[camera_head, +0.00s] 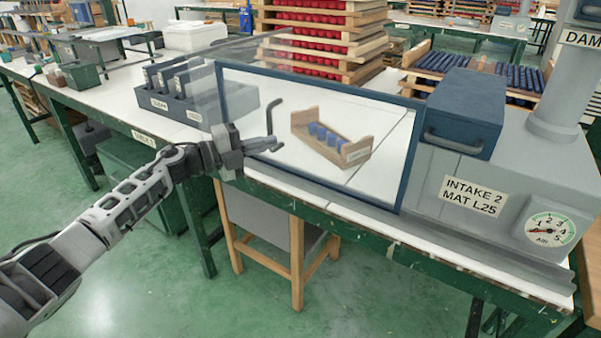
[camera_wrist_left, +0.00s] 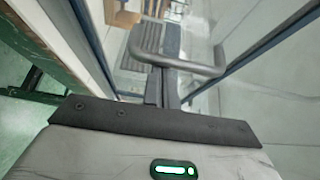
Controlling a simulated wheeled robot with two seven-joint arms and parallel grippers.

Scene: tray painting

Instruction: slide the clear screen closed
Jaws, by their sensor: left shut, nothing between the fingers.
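The clear screen (camera_head: 390,125) is a see-through pane in a dark blue frame, standing upright at the table's front edge. A dark bent handle (camera_head: 274,118) is near its left side; the handle also shows in the left wrist view (camera_wrist_left: 205,69). My left gripper (camera_head: 266,144) is shut and empty, with its fingers at the handle. In the left wrist view the fingers (camera_wrist_left: 171,65) overlap the handle bar; I cannot tell whether they touch it. My right gripper is not in view.
Behind the pane, a wooden carrier (camera_head: 330,140) with blue pieces stands on the white table. A grey rail (camera_head: 400,220) runs along the front edge. A dark blue box (camera_head: 465,112) and a grey housing (camera_head: 520,185) are at right. A grey rack (camera_head: 190,103) is at left.

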